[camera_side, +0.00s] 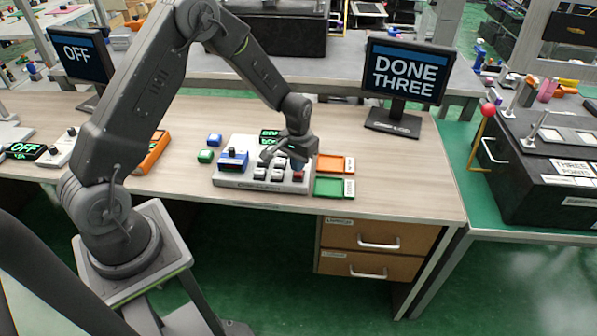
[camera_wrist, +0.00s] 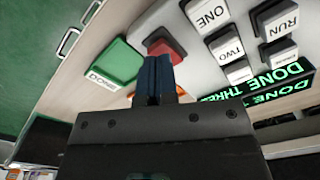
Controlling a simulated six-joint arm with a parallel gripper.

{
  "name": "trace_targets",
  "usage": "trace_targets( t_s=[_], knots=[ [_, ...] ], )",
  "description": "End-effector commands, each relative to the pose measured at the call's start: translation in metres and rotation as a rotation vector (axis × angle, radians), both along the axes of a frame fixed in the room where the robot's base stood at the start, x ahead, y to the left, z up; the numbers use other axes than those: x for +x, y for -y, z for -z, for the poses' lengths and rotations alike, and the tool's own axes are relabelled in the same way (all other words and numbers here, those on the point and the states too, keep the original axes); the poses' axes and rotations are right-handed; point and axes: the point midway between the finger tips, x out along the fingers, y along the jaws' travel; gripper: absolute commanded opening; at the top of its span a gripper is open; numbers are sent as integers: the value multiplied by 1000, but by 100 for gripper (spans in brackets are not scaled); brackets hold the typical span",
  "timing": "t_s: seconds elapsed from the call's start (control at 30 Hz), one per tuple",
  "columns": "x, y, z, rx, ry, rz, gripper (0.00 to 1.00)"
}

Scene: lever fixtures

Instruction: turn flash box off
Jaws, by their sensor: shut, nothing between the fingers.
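A grey control box (camera_side: 262,185) stands on the wooden desk with several white keys, a blue part at its left and a red button (camera_side: 299,175) at its right front corner. I cannot read the label on its front, so I cannot tell if it is the flash box. My gripper (camera_side: 297,163) is low over the box's right part. In the wrist view the dark blue fingers (camera_wrist: 155,66) are together and empty, right at the red button (camera_wrist: 167,44) and partly covering it. I cannot tell whether they touch it. White keys read ONE, TWO and RUN.
A green tray (camera_side: 334,187) and an orange tray (camera_side: 336,165) sit right of the box. The monitor (camera_side: 408,72) behind reads DONE THREE. At the left, a monitor (camera_side: 80,58) and small display (camera_side: 25,150) read OFF. Bare desk lies at the right.

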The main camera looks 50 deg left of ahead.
Motion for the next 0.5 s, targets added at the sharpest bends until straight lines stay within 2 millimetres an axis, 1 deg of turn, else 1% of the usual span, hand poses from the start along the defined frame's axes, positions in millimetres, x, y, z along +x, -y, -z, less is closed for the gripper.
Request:
trace_targets(
  t_s=[0.5],
  knots=[
    [0,0,7,0,0,0,0]
  ],
)
